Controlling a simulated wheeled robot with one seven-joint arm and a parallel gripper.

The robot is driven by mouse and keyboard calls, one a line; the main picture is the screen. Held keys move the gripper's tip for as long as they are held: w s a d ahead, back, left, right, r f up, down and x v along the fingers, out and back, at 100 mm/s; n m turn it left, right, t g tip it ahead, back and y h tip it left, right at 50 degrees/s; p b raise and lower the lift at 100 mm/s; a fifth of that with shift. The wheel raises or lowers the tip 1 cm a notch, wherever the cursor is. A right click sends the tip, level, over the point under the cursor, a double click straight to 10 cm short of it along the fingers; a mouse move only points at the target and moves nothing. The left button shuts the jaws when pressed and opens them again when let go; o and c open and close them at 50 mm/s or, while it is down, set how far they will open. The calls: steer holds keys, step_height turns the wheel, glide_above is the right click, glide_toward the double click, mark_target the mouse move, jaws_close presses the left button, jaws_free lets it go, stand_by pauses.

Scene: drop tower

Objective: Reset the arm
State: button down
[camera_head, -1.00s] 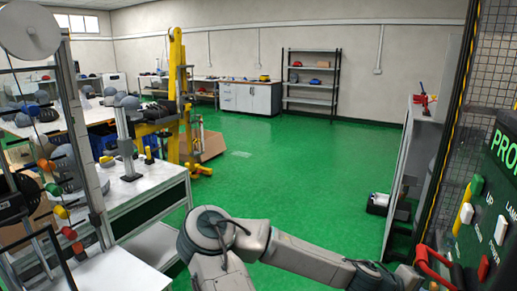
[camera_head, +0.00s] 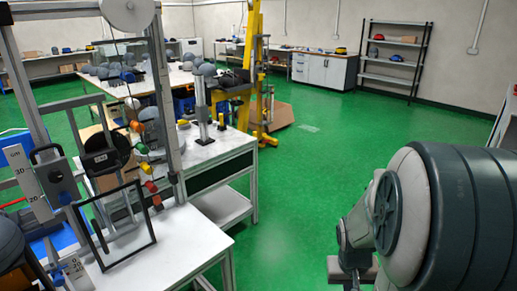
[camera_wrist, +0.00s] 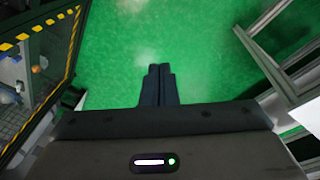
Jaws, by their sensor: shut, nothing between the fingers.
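My gripper (camera_wrist: 158,85) shows in the wrist view with its two dark fingers together and nothing between them. It hangs over the bare green floor (camera_wrist: 190,30). In the head view my arm fills the lower right, folded close to the camera. The gripper's fingers are not clearly visible in the head view.
A white bench with the drop tower frame (camera_head: 165,110) stands on the left, its colored knobs facing right. A yellow lift (camera_head: 253,70) and a grey shelf (camera_head: 393,60) stand farther back. A yellow-and-black striped mesh guard (camera_wrist: 38,35) is left in the wrist view. The middle floor is open.

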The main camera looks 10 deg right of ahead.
steer(key=s+a+r+n+t, duration=0.1)
steer(key=s+a+r, duration=0.1)
steer(key=a+r, duration=0.5)
steer(key=s+a+r+n+t+y+p, duration=0.1)
steer(key=s+a+r+n, duration=0.1)
steer(key=a+r, duration=0.4)
steer(key=shift+s+a+r+y+p, duration=0.25)
steer(key=shift+a+r+y+p, duration=0.1)
steer(key=shift+a, duration=0.4)
